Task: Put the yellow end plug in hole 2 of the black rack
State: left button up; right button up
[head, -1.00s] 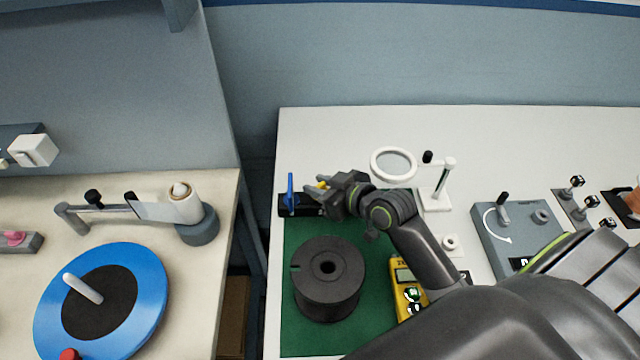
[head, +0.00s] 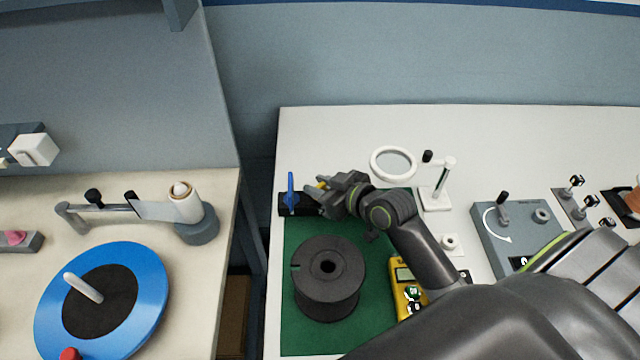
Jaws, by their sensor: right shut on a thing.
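The black rack (head: 302,211) lies at the back left corner of the right table, partly hidden by my right gripper. A blue tool (head: 291,190) stands upright at its left part. The yellow end plug (head: 322,185) shows as a small yellow patch between the fingers of my right gripper (head: 314,190). The gripper is shut on the plug, over the right part of the rack. I cannot tell whether the plug's lower end is inside a hole; the holes are hidden. My left gripper is not in view.
A black spool (head: 328,278) stands on the green mat (head: 300,340) in front of the rack. A yellow meter (head: 408,285) lies right of it, under my arm. A ring magnifier (head: 393,163) and a white stand (head: 437,198) are behind my wrist.

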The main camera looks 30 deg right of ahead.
jog(key=shift+r+p, duration=0.3)
dwell(0.5)
jog(key=shift+f, duration=0.2)
jog(key=shift+f+b, duration=0.3)
jog(key=shift+b, duration=0.1)
jog(key=shift+r, duration=0.1)
jog(key=shift+r+p, duration=0.2)
jog(key=shift+p, duration=0.3)
jog(key=shift+r, duration=0.2)
dwell(0.5)
jog(key=shift+f, duration=0.15)
